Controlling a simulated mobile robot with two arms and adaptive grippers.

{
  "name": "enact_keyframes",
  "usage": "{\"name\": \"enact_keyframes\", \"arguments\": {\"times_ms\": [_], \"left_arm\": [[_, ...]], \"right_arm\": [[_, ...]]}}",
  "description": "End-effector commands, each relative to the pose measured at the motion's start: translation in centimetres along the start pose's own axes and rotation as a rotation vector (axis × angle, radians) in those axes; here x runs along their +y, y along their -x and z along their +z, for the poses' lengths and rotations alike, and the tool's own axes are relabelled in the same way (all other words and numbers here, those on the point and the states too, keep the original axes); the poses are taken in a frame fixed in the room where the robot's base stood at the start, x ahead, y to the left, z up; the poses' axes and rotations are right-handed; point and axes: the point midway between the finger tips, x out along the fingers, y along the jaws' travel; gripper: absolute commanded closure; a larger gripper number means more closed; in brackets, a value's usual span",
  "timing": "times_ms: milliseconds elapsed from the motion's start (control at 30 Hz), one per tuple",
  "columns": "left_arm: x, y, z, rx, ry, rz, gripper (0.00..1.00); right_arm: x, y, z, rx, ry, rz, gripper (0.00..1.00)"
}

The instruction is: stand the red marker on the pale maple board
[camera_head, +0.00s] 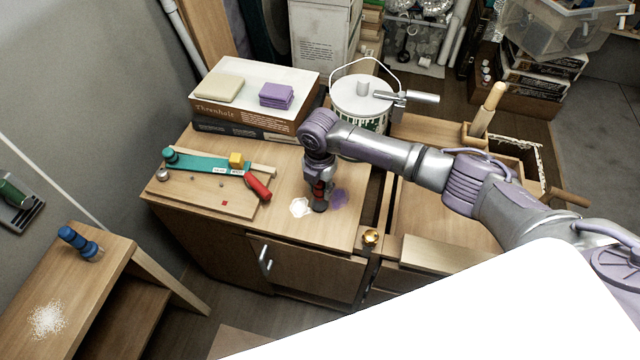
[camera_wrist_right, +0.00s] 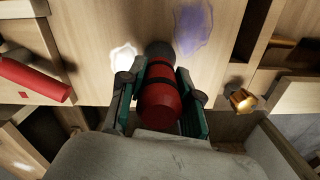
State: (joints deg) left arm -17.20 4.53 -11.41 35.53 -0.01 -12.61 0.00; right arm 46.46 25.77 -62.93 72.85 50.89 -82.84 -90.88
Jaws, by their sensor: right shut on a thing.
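My right gripper (camera_head: 319,190) is shut on the red marker (camera_wrist_right: 160,108), a red cylinder with black bands and a dark end. It holds the marker roughly upright, dark end down, at the cabinet top between a white patch and a purple patch; I cannot tell whether the end touches. The marker is partly hidden by the fingers in the head view (camera_head: 318,190). The pale maple board (camera_head: 190,196) lies to the left on the same cabinet top, with a small red square (camera_head: 224,203) near its front edge. My left gripper is not in view.
A blue marker-like cylinder (camera_head: 80,243) is on the left bench.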

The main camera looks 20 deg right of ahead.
Motion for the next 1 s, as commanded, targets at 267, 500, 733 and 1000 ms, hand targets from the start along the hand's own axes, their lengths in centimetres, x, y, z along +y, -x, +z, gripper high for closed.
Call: {"name": "enact_keyframes", "arguments": {"times_ms": [267,500,733,1000], "left_arm": [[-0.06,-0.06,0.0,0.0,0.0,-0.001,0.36],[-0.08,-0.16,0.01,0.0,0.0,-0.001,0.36],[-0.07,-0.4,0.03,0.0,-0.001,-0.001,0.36],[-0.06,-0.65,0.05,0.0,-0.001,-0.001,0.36]], "right_arm": [[0.03,-0.11,0.01,0.0,0.0,0.001,1.0],[0.03,-0.24,0.0,0.0,0.0,0.001,1.0],[0.02,-0.6,0.0,0.0,0.0,0.001,1.0],[0.02,-1.01,0.0,0.0,-0.001,0.001,1.0]]}}
